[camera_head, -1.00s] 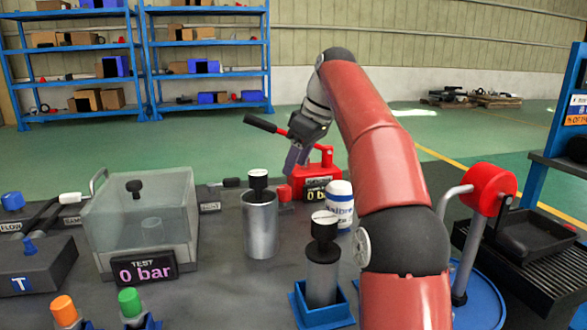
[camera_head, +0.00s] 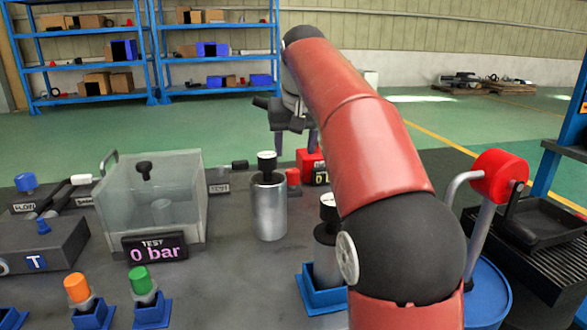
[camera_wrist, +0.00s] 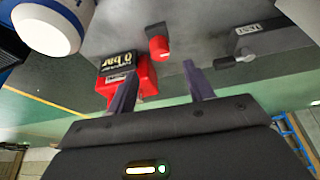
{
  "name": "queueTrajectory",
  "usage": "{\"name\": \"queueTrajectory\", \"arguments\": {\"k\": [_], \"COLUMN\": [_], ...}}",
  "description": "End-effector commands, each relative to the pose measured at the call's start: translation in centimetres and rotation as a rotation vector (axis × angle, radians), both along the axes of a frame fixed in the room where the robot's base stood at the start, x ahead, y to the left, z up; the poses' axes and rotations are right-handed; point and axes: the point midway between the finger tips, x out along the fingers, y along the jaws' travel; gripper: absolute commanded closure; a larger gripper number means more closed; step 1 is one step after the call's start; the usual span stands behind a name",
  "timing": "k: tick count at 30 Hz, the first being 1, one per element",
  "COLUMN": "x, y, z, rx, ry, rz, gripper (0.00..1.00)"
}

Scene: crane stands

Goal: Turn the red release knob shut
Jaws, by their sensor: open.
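The red release knob (camera_head: 293,178) is a small red cylinder on the bench, left of the red pump body (camera_head: 308,163). In the wrist view the knob (camera_wrist: 158,48) shows between and just beyond my two fingertips, apart from them. My gripper (camera_head: 295,150) is open and empty, pointing down above the knob and pump. In the wrist view my gripper (camera_wrist: 157,78) has one finger in front of the pump body (camera_wrist: 147,78) and the other on its clear right side. The pump's "0 bar" display (camera_wrist: 118,63) shows there; my arm partly hides the pump in the head view.
A clear test box (camera_head: 185,205) reading 0 bar is left. A white bottle (camera_wrist: 45,25) is close in the wrist view.

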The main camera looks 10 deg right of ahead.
Motion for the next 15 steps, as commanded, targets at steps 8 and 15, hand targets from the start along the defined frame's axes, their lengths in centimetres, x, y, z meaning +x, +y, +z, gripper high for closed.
{"name": "queueTrajectory", "arguments": {"k": [8, 15], "x": [1.4, 2.6], "y": [-0.1, -0.1], "z": [-3.7, -6.5], "rx": [0.000, -0.001], "ry": [0.002, -0.002], "rz": [-0.008, -0.007], "gripper": [0.48, 0.48]}}
